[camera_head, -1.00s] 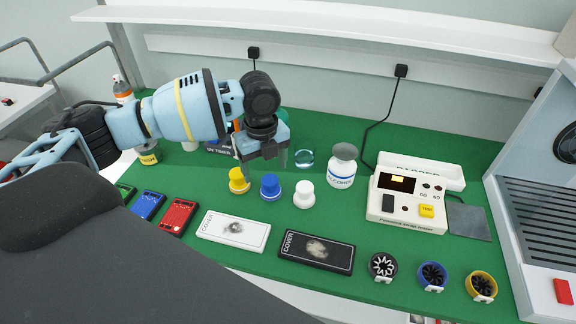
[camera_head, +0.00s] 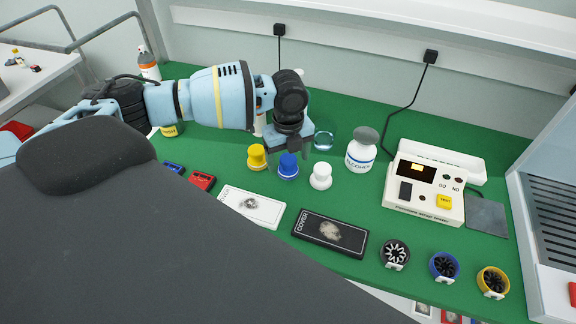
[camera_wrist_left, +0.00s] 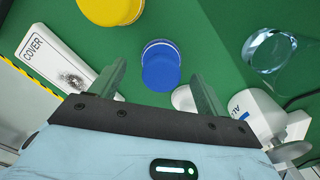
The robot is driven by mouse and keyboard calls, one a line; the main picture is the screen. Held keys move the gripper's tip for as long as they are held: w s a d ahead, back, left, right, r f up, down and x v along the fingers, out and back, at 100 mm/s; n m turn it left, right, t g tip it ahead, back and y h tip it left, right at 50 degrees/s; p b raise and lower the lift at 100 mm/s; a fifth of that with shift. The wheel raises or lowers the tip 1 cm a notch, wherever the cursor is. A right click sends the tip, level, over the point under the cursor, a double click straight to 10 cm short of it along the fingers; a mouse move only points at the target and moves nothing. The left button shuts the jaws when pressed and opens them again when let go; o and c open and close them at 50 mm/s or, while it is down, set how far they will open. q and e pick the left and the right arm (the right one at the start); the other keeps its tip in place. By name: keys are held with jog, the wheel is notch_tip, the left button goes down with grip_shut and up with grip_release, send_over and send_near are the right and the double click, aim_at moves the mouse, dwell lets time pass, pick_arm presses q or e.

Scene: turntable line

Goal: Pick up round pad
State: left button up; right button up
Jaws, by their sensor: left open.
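Three round, knob-topped pieces stand in a row on the green table: yellow (camera_head: 257,157), blue (camera_head: 288,166) and white (camera_head: 320,176). I cannot tell for certain which is the round pad. My left gripper (camera_head: 291,152) is open and empty, just behind and above the blue piece. In the left wrist view, the blue piece (camera_wrist_left: 160,68) shows between and just beyond the open fingers (camera_wrist_left: 158,84). The yellow piece (camera_wrist_left: 112,8) is at the top left there. The white one (camera_wrist_left: 182,98) is mostly hidden by a finger. My right gripper is not in view.
A clear glass disc (camera_head: 324,139) and an alcohol bottle (camera_head: 361,152) stand behind the row. White (camera_head: 262,208) and black (camera_head: 318,231) cover cards lie in front. A meter box (camera_head: 425,190) and several small fans are to the right.

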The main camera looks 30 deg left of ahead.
aim_at(289, 159)
pick_arm(q)
jog(key=shift+f, duration=1.25)
jog(key=c, duration=1)
jog(key=shift+c, duration=0.2)
jog(key=shift+r, duration=0.1)
notch_tip(289, 159, up, 10)
jog(key=shift+f, duration=0.1)
